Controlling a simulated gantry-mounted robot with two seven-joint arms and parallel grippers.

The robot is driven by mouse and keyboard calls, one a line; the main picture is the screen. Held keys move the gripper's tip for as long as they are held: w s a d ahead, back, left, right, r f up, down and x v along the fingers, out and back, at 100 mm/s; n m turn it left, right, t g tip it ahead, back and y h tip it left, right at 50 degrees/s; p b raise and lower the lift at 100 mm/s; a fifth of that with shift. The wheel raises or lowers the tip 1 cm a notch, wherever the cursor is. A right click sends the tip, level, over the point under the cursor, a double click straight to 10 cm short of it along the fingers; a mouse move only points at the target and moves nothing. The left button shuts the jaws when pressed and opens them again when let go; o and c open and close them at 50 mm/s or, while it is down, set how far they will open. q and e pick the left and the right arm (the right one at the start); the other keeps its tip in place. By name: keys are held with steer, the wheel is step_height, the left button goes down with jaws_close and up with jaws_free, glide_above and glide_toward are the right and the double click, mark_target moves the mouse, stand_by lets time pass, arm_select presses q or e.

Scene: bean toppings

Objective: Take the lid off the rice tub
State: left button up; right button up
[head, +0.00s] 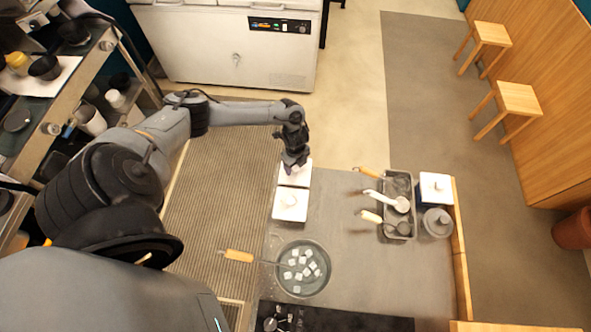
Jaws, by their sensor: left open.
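Two white square lidded tubs stand one behind the other at the counter's left back edge. The near tub (290,204) shows a small knob on its closed lid. The far tub (298,176) is partly hidden by my left gripper (291,168), which is open and points down over its lid. I cannot tell whether the fingers touch it. Another white square lid (435,187) sits on a dark box at the counter's right. Nothing marks which of these is the rice tub. My right gripper is out of view.
A metal tray (400,231) holds ladles at the right, beside a round lidded pot (437,223). The counter's middle (345,225) is clear.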

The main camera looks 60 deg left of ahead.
arm_select(q)
steer(key=c, duration=1.1)
